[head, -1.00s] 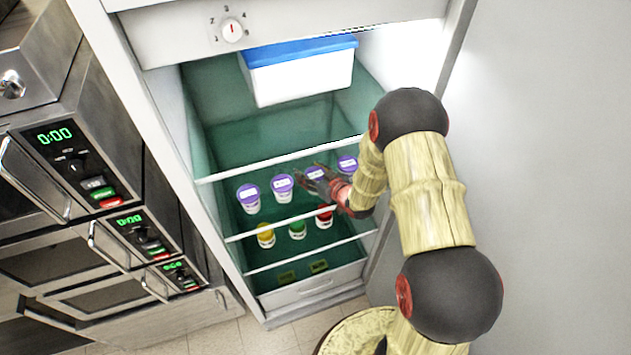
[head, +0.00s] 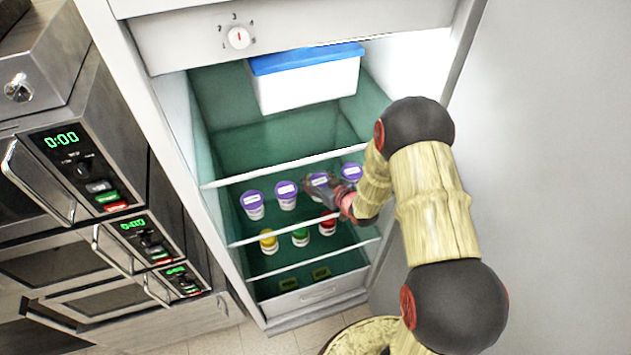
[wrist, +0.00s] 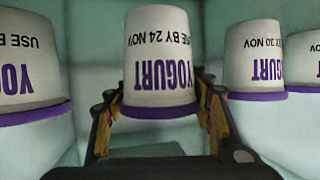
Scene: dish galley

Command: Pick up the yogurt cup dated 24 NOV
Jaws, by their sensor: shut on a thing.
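The yogurt cup marked USE BY 24 NOV (wrist: 160,55) is white with purple lettering and a purple rim. It fills the middle of the wrist view, its print upside down there. My gripper (wrist: 160,108) has one finger on each side of the cup near the purple rim and is shut on it. In the head view the same cup (head: 319,182) is third from the left in the purple-lidded row, and my gripper (head: 334,191) reaches it from the right, partly covering it. I cannot tell whether the cup touches the shelf.
Lower shelves hold yellow (head: 268,240), green (head: 300,236) and red (head: 327,224) cups. A blue-lidded box (head: 306,85) is above.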

